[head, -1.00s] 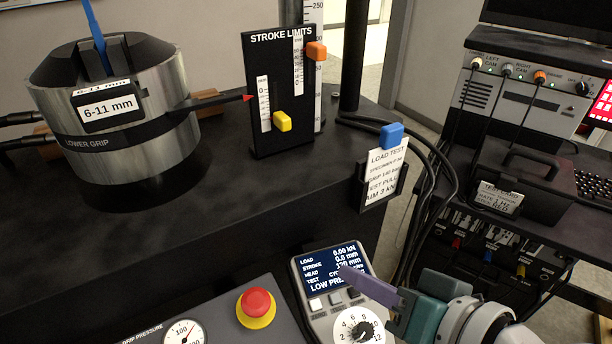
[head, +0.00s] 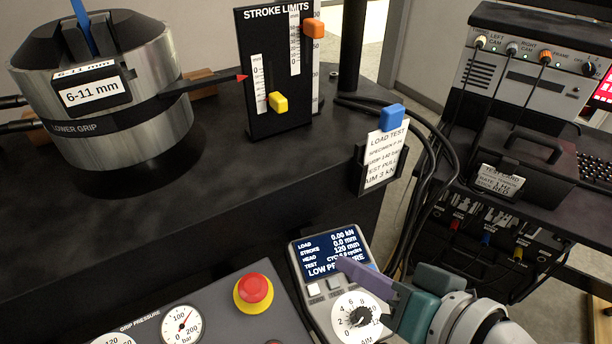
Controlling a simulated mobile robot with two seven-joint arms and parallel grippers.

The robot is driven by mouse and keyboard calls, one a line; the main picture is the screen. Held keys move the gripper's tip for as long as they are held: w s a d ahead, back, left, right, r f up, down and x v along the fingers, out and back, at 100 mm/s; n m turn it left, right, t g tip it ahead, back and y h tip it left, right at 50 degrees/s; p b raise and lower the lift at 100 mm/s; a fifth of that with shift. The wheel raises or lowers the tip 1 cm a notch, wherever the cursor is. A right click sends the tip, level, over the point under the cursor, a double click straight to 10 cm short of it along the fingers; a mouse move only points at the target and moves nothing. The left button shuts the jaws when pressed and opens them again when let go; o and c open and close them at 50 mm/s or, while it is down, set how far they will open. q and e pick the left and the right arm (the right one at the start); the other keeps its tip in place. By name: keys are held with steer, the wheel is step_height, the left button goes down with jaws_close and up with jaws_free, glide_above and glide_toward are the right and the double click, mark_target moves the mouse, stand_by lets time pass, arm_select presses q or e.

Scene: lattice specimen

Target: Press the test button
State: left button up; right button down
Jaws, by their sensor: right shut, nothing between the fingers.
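The grey handset (head: 298,262) stands at the lower middle of the head view. Its dark screen (head: 322,247) reads load, stroke 0.0 mm, head 120 mm, a test line and "LOW PRESSURE", partly covered. Below it are a pale button (head: 313,289) marked ZERO, a grey button (head: 335,284) and a white dial (head: 358,316). A bit of blue shows behind my fingers at the right; I cannot tell which button is TEST. My right gripper (head: 342,264) is shut and empty, its tip over the screen's lower edge; contact cannot be told. My left gripper is out of view.
A red stop button (head: 253,292) on a yellow base sits left of the handset, beside pressure gauges (head: 182,325). A load test card (head: 386,157) hangs above. Black cables (head: 425,190) run down at the right. The lower grip (head: 110,115) stands at upper left.

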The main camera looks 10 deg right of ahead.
mark_target(324, 273)
arm_select(q)
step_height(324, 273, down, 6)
steer(key=b, duration=0.4)
steer(key=shift+b, duration=0.4)
arm_select(e)
steer(key=f, duration=0.2)
steer(key=w+f, duration=0.1)
steer(key=f, duration=0.3)
steer(key=shift+w+a, duration=0.2)
steer(key=shift+a, duration=0.05)
stand_by(0.6)
arm_select(q)
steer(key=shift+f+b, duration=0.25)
steer(key=shift+b, duration=0.05)
arm_select(e)
steer(key=shift+w+f, duration=0.1)
steer(key=shift+f, duration=0.25)
